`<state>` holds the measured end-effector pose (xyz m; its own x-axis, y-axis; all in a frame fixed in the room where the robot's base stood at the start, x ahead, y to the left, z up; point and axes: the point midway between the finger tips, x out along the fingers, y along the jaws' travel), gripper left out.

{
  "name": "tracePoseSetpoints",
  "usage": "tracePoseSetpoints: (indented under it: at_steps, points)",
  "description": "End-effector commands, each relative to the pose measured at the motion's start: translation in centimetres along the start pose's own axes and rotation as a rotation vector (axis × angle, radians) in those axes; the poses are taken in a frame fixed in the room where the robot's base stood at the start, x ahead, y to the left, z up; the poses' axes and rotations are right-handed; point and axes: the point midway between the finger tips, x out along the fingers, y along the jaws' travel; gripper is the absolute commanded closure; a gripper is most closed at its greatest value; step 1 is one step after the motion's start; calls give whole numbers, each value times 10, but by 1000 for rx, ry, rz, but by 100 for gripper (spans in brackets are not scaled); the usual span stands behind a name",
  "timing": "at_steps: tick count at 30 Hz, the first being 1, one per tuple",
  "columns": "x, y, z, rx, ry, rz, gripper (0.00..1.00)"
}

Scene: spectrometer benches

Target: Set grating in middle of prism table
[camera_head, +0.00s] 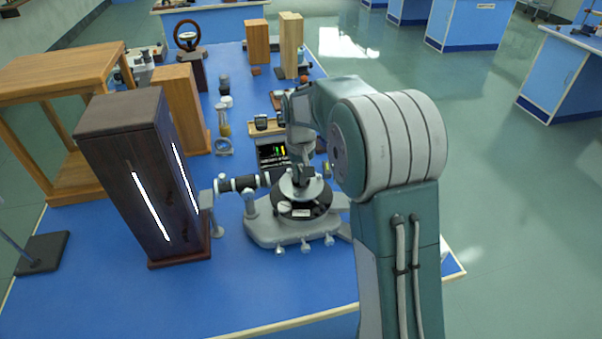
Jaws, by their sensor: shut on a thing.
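The spectrometer (268,231) stands on the blue bench, with its horizontal tube pointing left at the dark lamp housing. Its small, pale, round prism table (290,191) sits at the top centre, above a dark disc. My gripper (304,173) points down, right over the prism table, close to its top. It is shut on a small dark piece, which I take to be the grating. The fingers hide most of this piece. I cannot tell whether it touches the table.
A tall dark wooden lamp housing (131,185) with bright slits stands left of the spectrometer. A wooden frame (60,75) and wooden blocks (182,97) stand behind it. The bench front is clear.

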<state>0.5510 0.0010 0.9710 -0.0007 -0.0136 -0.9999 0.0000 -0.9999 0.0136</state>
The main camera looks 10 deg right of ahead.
Motion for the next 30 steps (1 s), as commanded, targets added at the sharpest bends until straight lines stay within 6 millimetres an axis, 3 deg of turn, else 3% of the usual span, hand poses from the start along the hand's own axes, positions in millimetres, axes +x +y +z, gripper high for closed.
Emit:
tracePoseSetpoints:
  at_steps: [6,7,9,22,30]
  points:
    - [2,0,0,0,0,0,100]
    - [1,0,0,0,0,0,68]
    - [1,0,0,0,0,0,47]
    - [-5,0,-1,0,1,0,47]
    - [-55,0,-1,0,5,0,47]
